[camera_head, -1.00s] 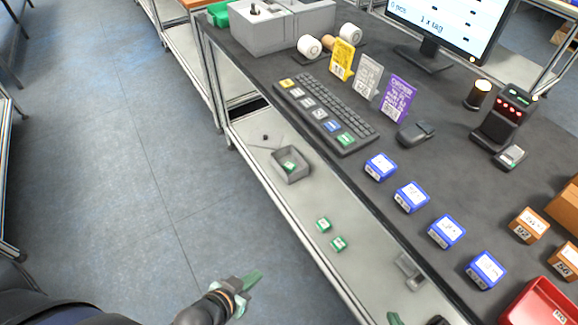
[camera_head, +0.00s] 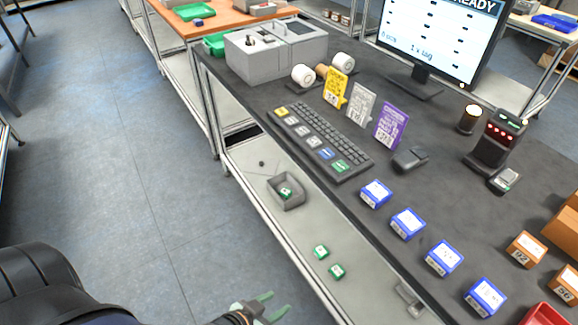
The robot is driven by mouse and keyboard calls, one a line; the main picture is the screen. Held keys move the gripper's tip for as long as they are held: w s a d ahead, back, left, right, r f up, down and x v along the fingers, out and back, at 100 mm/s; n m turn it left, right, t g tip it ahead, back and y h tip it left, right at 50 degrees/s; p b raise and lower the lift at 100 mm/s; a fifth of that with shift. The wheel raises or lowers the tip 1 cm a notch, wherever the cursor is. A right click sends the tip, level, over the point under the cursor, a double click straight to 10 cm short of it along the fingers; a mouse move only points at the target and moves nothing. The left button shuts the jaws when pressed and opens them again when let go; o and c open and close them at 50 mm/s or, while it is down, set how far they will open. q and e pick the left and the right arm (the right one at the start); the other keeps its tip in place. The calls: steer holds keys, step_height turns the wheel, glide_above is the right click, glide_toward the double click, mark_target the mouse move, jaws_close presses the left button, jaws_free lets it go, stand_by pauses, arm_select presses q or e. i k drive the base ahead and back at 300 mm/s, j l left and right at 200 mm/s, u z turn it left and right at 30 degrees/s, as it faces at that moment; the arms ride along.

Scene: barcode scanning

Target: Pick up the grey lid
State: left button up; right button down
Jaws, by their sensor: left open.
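A grey box (camera_head: 262,64) stands at the far left end of the dark bench. Its top looks like grey lid panels, with a small dark knob on the left one (camera_head: 250,44) and a handle on the right one (camera_head: 298,27). I cannot tell whether a panel is loose. My left gripper (camera_head: 277,303) is at the bottom edge, over the floor beside the bench. Its green fingers are spread and empty, far from the grey box. My right gripper is out of view.
The bench (camera_head: 400,185) holds a keyboard (camera_head: 322,138), upright cards, blue boxes (camera_head: 408,223), a scanner stand (camera_head: 495,140) and a monitor (camera_head: 440,40). The lower shelf (camera_head: 300,225) carries a grey tray (camera_head: 287,202) and small green boxes. The floor (camera_head: 110,170) at left is clear.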

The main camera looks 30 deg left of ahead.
mark_target(255, 164)
steer(key=i+j+z, duration=0.1)
steer(key=j+z, duration=0.7)
steer(key=k+j+z, duration=0.1)
steer(key=j+z, duration=0.3)
steer(key=j, duration=0.45)
steer(key=k+j, duration=0.1)
steer(key=j, duration=0.35)
steer(key=j+z, duration=0.1)
steer(key=j, duration=0.4)
steer(key=k+j, duration=0.15)
steer(key=j, duration=0.3)
steer(key=k+j+z, duration=0.1)
steer(key=j, duration=0.4)
